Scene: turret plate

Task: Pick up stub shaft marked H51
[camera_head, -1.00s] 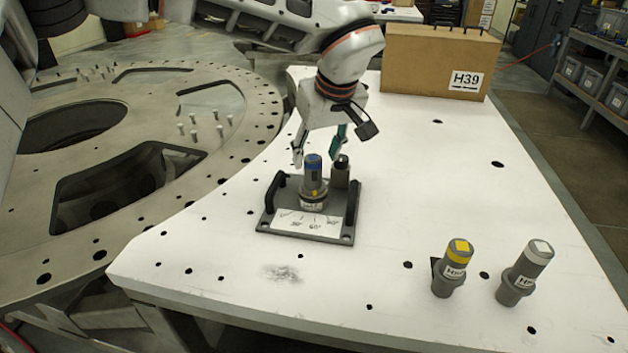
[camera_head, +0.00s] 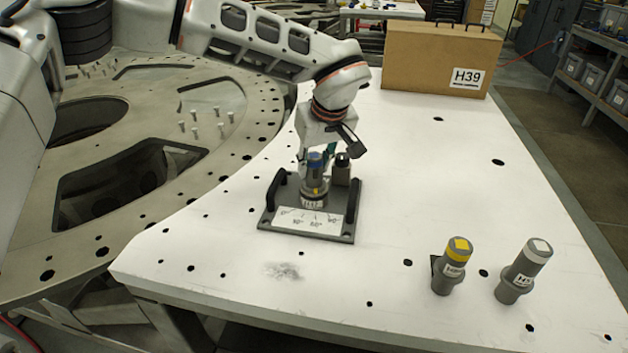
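A grey stub shaft with a blue top (camera_head: 315,178) stands upright in a dark fixture plate (camera_head: 346,237) with two black handles and a white angle-marked label. Its own label is too small to read surely. My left gripper (camera_head: 316,156) is over the fixture, pointing down, its fingers open around or just behind the blue top; contact cannot be told. A yellow-topped shaft (camera_head: 451,268) and a white-topped shaft (camera_head: 523,272) stand at the front right. Their labels begin with H, but the numbers are unclear, so I cannot tell which is H51. My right gripper is out of view.
A brown case (camera_head: 435,62) marked H39 stands at the back of the white table (camera_head: 400,180). A small grey block with a black top (camera_head: 341,170) stands on the fixture beside the blue-topped shaft. A large holed turret plate (camera_head: 215,165) lies left. The table's middle right is clear.

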